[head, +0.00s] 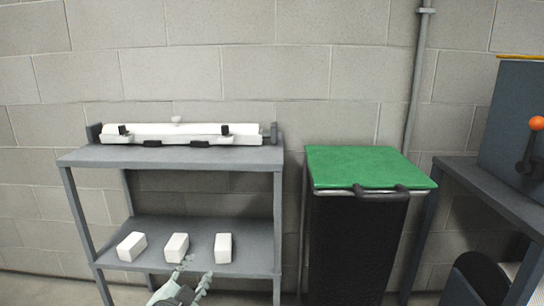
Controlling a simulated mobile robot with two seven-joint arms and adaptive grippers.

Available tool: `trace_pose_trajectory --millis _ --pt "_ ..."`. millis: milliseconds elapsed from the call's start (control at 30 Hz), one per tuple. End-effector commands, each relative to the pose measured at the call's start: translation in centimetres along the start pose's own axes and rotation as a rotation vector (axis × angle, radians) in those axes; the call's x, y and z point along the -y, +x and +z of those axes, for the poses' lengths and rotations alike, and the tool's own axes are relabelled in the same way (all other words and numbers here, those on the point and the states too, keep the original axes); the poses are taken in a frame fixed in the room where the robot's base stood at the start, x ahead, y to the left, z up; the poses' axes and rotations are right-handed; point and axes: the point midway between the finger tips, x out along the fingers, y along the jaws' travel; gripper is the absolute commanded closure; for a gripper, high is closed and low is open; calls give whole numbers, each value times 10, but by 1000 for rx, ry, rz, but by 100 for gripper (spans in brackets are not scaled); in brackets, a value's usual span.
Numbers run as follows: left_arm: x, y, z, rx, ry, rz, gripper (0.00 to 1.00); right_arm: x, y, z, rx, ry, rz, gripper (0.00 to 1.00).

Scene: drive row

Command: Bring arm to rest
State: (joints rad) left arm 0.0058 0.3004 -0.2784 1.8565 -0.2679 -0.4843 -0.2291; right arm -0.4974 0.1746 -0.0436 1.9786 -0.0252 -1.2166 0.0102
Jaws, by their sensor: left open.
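My left gripper (191,277) is at the bottom of the head view, left of centre. Its two fingers are apart with nothing between them, so it is open and empty. In the picture its fingertips show just below the middle and right white blocks. Whether they touch the shelf edge I cannot tell. Most of the left arm is out of the frame. My right gripper is not in view.
A grey shelf unit (68,158) holds white blocks (131,247) (176,247) (223,248) below and a long white bar (180,129) with black clips on top. Right are a black bin with green lid (365,165) and a grey table (465,170) with an orange-knobbed lever (536,123).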

Motion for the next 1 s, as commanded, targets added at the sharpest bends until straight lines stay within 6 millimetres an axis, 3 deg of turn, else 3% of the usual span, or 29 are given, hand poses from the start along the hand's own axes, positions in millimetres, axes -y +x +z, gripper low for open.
trace_pose_trajectory --millis 33,200,400,500,633,867,933,1000 --pt "-20 -14 33 96 -64 40 59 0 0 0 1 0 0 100" --pt "-80 -74 133 422 -262 156 59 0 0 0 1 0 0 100" --pt "-144 -172 218 782 -452 269 59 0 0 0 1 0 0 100" --pt "-166 -215 242 919 -515 306 59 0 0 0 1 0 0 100" --pt "-181 -252 257 1027 -563 334 59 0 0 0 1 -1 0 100" --pt "-187 -265 263 1070 -580 344 59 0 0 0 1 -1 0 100" --pt "-186 -265 263 1069 -579 344 66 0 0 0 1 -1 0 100" --pt "-186 -265 263 1068 -579 344 66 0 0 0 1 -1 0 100"
